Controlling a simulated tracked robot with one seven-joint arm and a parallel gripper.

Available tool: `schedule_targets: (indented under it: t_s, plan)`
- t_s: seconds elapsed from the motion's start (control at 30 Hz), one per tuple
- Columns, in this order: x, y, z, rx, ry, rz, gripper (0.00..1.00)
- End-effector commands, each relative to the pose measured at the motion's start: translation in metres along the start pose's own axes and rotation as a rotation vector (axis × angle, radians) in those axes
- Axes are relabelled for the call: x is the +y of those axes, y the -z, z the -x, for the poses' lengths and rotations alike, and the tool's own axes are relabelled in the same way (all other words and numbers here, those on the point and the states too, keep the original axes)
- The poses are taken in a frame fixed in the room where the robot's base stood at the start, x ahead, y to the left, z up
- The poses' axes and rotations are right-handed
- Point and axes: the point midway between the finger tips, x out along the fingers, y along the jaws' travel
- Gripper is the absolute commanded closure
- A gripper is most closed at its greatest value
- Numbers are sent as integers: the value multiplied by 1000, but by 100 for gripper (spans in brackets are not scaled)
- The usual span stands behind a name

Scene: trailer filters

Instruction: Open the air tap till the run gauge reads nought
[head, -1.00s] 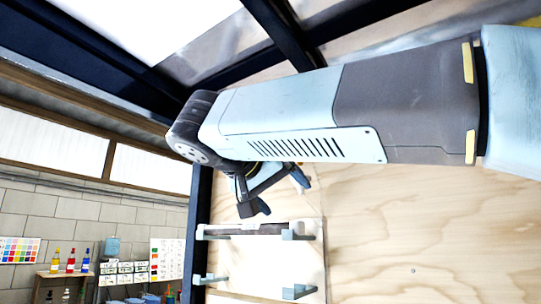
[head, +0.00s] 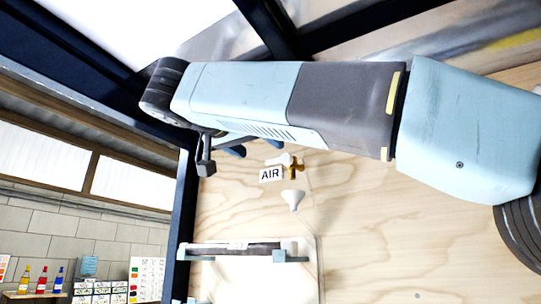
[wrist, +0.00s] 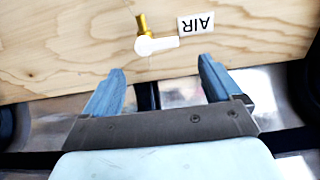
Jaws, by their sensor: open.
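The air tap has a brass body (head: 297,170) and a white lever (head: 284,160). It is on the plywood wall beside a white AIR label (head: 270,175). In the wrist view, the tap's white lever (wrist: 157,44) lies sideways, pointing from the brass body (wrist: 142,22) toward the upside-down label (wrist: 196,23). My gripper (wrist: 160,65) is open and empty, its two blue-grey fingers apart, with the lever between and beyond their tips in the picture. In the head view, my gripper (head: 220,160) shows partly below my arm, left of the tap. I see no gauge face.
A white funnel-shaped fitting (head: 292,199) is below the tap. Lower down, a bracketed rack (head: 250,247) holds a long dark item. A dark frame post (head: 183,215) stands left of the plywood. Bottles (head: 42,277) and colour charts are far left.

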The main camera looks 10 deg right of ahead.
Motion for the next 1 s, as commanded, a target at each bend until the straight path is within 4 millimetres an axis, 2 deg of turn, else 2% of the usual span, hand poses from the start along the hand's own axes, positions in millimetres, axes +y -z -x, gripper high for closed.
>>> schedule_targets:
  t_s: [0.2, 0.4, 0.83, 1.0]
  plan:
    - [1, 0, -36, -1, -1, 0, 8]
    - [0, 0, -58, 0, 0, 0, 8]
    - [0, 0, -65, 0, 1, 1, 8]
    - [0, 0, -65, 0, 1, 1, 25]
